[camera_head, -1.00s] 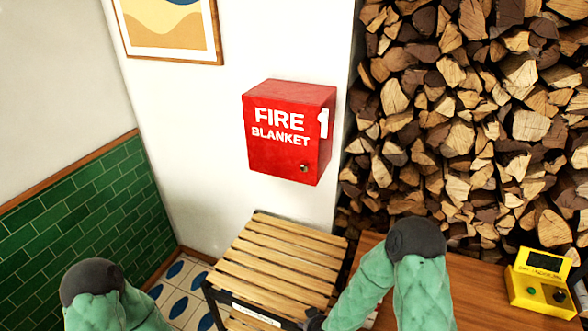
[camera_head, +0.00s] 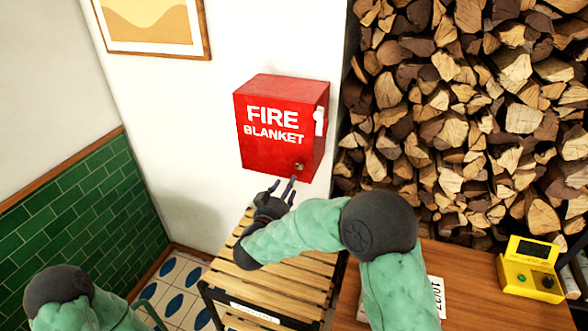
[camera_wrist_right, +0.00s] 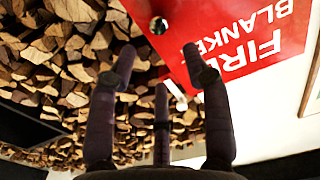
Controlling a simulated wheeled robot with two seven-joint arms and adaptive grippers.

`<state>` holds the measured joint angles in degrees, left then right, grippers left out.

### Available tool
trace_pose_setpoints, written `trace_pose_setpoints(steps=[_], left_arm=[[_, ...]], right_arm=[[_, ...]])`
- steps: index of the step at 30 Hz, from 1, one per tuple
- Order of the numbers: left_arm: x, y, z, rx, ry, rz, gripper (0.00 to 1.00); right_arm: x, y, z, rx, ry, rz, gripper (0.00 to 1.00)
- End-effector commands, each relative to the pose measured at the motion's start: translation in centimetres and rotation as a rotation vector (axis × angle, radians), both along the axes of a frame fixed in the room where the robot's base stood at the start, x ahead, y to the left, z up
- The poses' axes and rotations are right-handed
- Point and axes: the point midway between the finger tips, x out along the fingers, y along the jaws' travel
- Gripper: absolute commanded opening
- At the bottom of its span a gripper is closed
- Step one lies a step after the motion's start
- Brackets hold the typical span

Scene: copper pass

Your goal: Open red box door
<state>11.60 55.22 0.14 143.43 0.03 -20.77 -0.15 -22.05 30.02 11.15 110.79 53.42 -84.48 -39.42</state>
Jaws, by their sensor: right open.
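The red box (camera_head: 268,118), lettered FIRE BLANKET, hangs on the white wall with its door shut. A small round metal knob (camera_head: 299,166) sits at the lower right of its front. A white handle-like piece (camera_head: 319,121) is on its right side. My right gripper (camera_head: 281,187) is open and empty, just below the box's lower right corner, its dark fingers pointing up toward the knob. In the right wrist view, the knob (camera_wrist_right: 158,25) lies beyond the spread fingers (camera_wrist_right: 157,62), apart from them. My left gripper is out of view; only part of its arm shows at lower left.
A slatted wooden rack (camera_head: 262,278) stands below the box, under my right forearm. A wooden counter (camera_head: 465,290) with a yellow device (camera_head: 530,275) is at right. Stacked logs (camera_head: 465,110) fill the right background. A framed picture (camera_head: 150,25) hangs at upper left.

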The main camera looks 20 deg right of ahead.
Motion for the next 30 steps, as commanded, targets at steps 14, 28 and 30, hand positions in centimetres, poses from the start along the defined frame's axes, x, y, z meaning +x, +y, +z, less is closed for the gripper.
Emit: trace_pose_setpoints(steps=[14,28,30], left_arm=[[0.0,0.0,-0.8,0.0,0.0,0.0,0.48],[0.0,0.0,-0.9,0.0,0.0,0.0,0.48],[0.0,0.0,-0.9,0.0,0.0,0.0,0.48]], right_arm=[[6.5,-4.4,-0.2,0.001,0.0,0.0,0.49],[7.8,-5.3,-0.1,0.0,0.001,0.003,0.49],[7.8,-5.3,-0.1,0.001,0.001,0.003,0.41]])
